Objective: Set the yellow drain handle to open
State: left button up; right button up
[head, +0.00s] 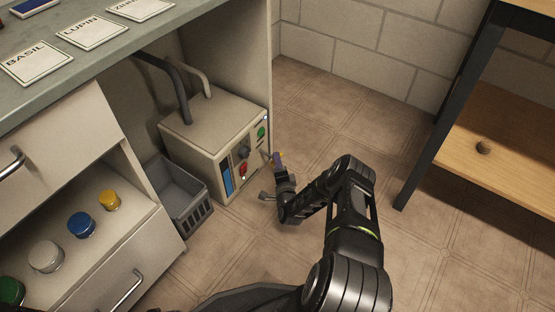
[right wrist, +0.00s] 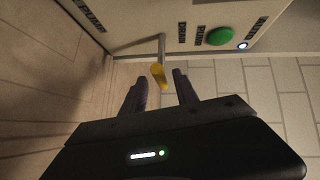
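The yellow drain handle (head: 282,154) sticks out from the front panel of the beige pump box (head: 203,127), near its right edge. In the right wrist view the yellow handle end (right wrist: 158,75) sits on a thin metal rod that reaches out from the panel. My right gripper (right wrist: 160,82) is open, with one finger on each side of the yellow end and visible gaps between. I cannot tell how deep between the fingers the handle lies. In the head view the right gripper (head: 276,178) is just in front of the panel. My left gripper is not in view.
The panel carries a green button (right wrist: 220,36), a lit lamp (right wrist: 242,45), a dark knob and a blue gauge strip (head: 227,178). A grey basket (head: 178,197) stands left of the box. A wooden-shelved table (head: 494,135) is at the right. The tiled floor between is clear.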

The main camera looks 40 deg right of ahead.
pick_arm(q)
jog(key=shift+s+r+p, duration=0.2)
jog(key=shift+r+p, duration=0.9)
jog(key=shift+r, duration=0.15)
pick_arm(e)
jog(key=v, duration=0.6)
jog(key=shift+s, duration=0.15)
